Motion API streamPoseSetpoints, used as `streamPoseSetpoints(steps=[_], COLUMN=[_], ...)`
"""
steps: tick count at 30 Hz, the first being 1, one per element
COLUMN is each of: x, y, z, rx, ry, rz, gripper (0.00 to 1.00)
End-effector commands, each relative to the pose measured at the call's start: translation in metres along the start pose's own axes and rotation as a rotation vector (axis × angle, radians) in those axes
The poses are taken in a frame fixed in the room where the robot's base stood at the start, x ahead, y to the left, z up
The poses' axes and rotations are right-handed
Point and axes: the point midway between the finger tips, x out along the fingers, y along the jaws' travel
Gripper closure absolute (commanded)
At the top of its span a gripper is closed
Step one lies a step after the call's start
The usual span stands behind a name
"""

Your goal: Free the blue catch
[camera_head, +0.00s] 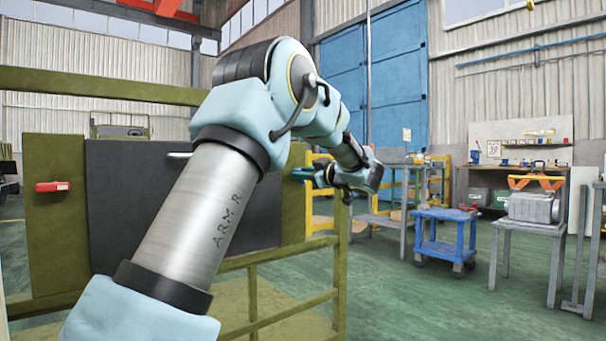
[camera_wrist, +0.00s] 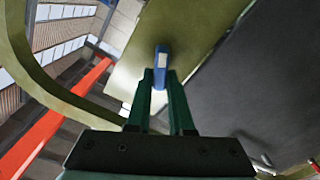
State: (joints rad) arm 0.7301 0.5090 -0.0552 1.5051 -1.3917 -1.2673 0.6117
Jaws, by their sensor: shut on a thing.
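The blue catch (camera_wrist: 161,57), with a pale patch on its face, is mounted on the olive frame (camera_wrist: 134,70) beside a dark panel (camera_wrist: 235,90) in the wrist view. My gripper (camera_wrist: 160,76) has its two green fingers shut on the near end of the catch. In the head view my gripper (camera_head: 304,173) is at the right post of the olive frame, and I cannot make out the catch there. A red catch (camera_head: 52,187) sits on the left post, apart from my gripper. The dark panel (camera_head: 120,200) stands between the posts, partly hidden by my arm.
An olive rail (camera_head: 95,85) crosses above the panel, and lower rails (camera_head: 290,250) run in front. A blue cart (camera_head: 445,240) and a grey table (camera_head: 535,228) with a machine part on it stand to the right. Green floor between them is clear.

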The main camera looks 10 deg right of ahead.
Motion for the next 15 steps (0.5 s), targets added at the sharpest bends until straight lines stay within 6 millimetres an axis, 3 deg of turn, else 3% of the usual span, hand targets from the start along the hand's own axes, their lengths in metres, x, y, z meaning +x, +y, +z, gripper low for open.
streamPoseSetpoints(steps=[15], x=[0.0003], y=[-0.0084], z=[0.0047], rx=[-0.49], ry=[0.0], rz=[-0.002], gripper=[1.0])
